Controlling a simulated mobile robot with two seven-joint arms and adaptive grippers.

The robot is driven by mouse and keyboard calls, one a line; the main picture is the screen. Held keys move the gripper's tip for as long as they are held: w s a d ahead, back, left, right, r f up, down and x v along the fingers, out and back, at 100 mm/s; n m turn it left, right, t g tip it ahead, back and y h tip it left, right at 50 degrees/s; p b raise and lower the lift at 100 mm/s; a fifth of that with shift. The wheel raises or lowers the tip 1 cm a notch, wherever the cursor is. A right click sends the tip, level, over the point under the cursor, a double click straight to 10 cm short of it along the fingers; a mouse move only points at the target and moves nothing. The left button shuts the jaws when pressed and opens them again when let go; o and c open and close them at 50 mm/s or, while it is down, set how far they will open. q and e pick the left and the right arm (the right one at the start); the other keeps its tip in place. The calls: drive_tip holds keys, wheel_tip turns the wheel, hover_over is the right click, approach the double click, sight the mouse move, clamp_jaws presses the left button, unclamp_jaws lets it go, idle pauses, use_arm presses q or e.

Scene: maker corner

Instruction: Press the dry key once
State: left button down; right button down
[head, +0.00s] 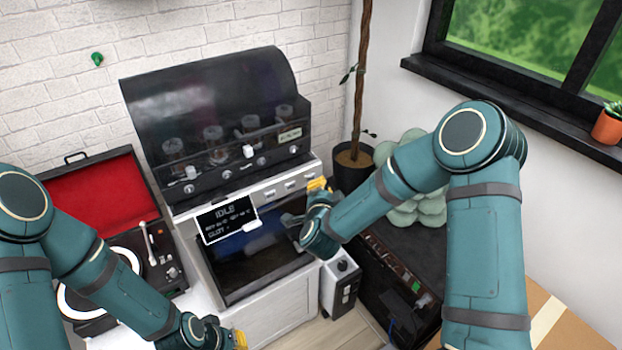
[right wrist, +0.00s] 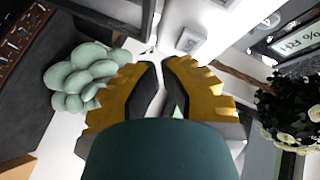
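The machine (head: 262,250) has a dark smoked hood and a row of small white keys on its sloping front edge; I cannot read the key labels. The rightmost key (head: 309,175) is close to my right gripper (head: 318,184). In the right wrist view a pale square key (right wrist: 190,41) lies just beyond the fingertips (right wrist: 164,62), apart from them as far as I can tell. My left gripper (head: 240,341) is low at the bottom edge, mostly cut off.
A record player (head: 88,195) with a red-lined lid stands left. A potted plant (head: 352,168), a pale green lumpy object (head: 418,205) and a dark box (head: 385,300) are at right. A cardboard box (head: 575,325) is lower right. A small unit (head: 341,287) stands beside the machine.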

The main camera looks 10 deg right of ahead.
drive_tip(key=shift+w, duration=0.15)
idle(0.3)
drive_tip(key=shift+w+a+b, duration=0.2)
drive_tip(key=shift+w+b, duration=0.05)
drive_tip(key=shift+b, duration=0.05)
drive_tip(key=shift+w, duration=0.15)
idle(0.3)
drive_tip(key=shift+s+d+b, duration=0.2)
drive_tip(key=shift+s+b, duration=0.15)
drive_tip(key=shift+s, duration=0.25)
drive_tip(key=s, duration=0.2)
drive_tip(key=s+d, duration=0.1)
drive_tip(key=s+d+b, duration=0.1)
drive_tip(key=s, duration=0.1)
drive_tip(key=shift+s, duration=0.3)
